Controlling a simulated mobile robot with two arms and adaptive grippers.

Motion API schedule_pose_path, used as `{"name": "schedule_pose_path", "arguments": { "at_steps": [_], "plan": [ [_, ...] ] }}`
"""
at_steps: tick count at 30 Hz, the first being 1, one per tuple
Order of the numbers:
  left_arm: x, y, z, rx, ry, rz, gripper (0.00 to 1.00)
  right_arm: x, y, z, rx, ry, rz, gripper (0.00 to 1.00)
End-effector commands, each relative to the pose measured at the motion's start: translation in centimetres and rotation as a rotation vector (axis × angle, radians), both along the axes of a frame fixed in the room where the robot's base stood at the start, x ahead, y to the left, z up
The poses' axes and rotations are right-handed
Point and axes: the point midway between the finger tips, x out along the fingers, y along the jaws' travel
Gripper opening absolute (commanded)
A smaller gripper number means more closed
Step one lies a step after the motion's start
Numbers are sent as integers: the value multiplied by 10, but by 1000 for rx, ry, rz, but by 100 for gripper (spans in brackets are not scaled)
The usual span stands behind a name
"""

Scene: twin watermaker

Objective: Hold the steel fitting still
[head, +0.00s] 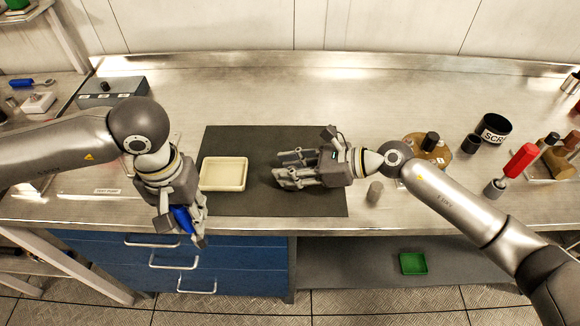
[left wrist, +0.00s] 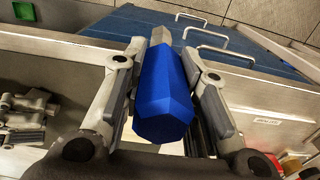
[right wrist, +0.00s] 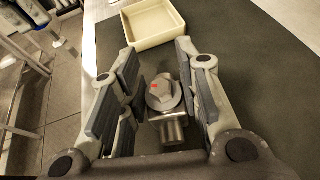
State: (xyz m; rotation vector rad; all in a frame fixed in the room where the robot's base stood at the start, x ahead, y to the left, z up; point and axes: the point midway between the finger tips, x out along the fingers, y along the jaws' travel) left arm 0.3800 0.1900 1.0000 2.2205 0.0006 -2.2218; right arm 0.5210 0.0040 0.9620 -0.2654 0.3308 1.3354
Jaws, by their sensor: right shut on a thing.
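The steel fitting (right wrist: 165,97), with a hexagonal top, a round flange and a small red mark, shows between the fingers of my right gripper (right wrist: 160,88) in the right wrist view. The right gripper (head: 285,176) is shut on it, low over the dark mat (head: 240,140). In the head view the fingers hide the fitting. My left gripper (head: 188,228) is shut on a tool with a blue faceted handle (left wrist: 165,95). It holds the tool at the bench's front edge, in front of the blue drawers. A grey metal end of the tool shows beyond the handle.
A cream tray (head: 223,188) stands empty on the mat between the grippers. A small grey cylinder (head: 375,191) stands right of the mat. A black scrap bin (head: 493,129) and a red-handled tool (head: 521,160) are further right. The back of the bench is clear.

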Motion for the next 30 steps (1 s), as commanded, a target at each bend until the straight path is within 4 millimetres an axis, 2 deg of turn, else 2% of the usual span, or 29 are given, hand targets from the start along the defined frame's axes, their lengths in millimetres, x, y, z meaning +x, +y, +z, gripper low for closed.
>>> {"name": "schedule_pose_path", "arguments": {
  "at_steps": [1, 6, 20, 23, 30],
  "plan": [
    [0, 0, 0, 0, 0, 0, 21, -1, 0, 0, 0, 1, 1, 0],
    [0, 0, 0, 0, 0, 0, 0, -1, 0, 0, 0, 2, 1, 0],
    [0, -2, 1, 0, -1, 2, 0, -1, 0, 0, 0, 2, 1, 0],
    [-3, -12, 2, -1, -1, 11, 0, -1, 0, 0, 0, 2, 1, 0],
    [-9, -61, 18, -1, -4, 112, 0, -1, 1, 0, 0, 2, 1, 0]
  ]
}}
